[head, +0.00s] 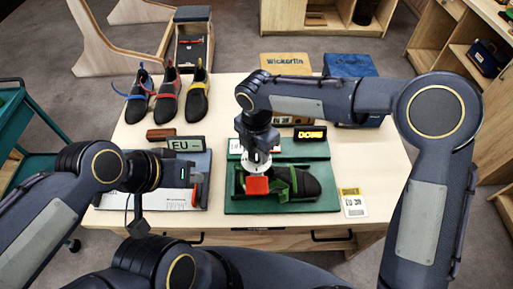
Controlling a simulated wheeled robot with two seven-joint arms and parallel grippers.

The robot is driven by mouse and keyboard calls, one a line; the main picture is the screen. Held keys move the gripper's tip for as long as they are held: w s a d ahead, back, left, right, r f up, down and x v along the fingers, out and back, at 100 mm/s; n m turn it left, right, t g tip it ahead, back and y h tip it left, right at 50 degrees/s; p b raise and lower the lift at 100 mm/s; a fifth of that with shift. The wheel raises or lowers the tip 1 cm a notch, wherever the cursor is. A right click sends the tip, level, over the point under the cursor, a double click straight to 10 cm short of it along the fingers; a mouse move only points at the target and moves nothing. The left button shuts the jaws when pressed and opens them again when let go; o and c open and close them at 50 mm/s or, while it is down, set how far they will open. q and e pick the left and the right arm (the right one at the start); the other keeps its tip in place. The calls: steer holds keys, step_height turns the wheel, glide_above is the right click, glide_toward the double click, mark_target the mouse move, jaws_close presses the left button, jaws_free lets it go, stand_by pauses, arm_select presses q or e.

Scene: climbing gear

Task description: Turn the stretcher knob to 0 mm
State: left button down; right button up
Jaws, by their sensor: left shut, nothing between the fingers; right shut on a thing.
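The stretcher's green base (235,206) stands on the table in front of me and carries a black and green shoe (295,184). A white round dial (248,165) and a red block (257,186) show beside the shoe's left end. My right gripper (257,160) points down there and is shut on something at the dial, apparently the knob. The arm hides most of the knob and the grip. A small display with orange characters (310,134) stands behind the base; I cannot read it surely. My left gripper (138,226) is shut and empty at the table's front left edge.
Three shoes with blue, red and yellow trim (167,98) stand at the back left. A measuring board (170,198) with an EU display (186,144) lies left of the stretcher. A card (353,203) lies to the right. Brown and blue boxes (286,64) (349,65) stand behind.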

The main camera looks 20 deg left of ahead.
mark_target(256, 153)
steer(key=shift+f, duration=0.1)
steer(key=o, duration=1)
steer(key=shift+c, duration=0.2)
step_height(256, 153, up, 7)
steer(key=shift+r+b, duration=0.1)
steer(key=shift+b, duration=0.5)
steer(key=shift+r, duration=0.35)
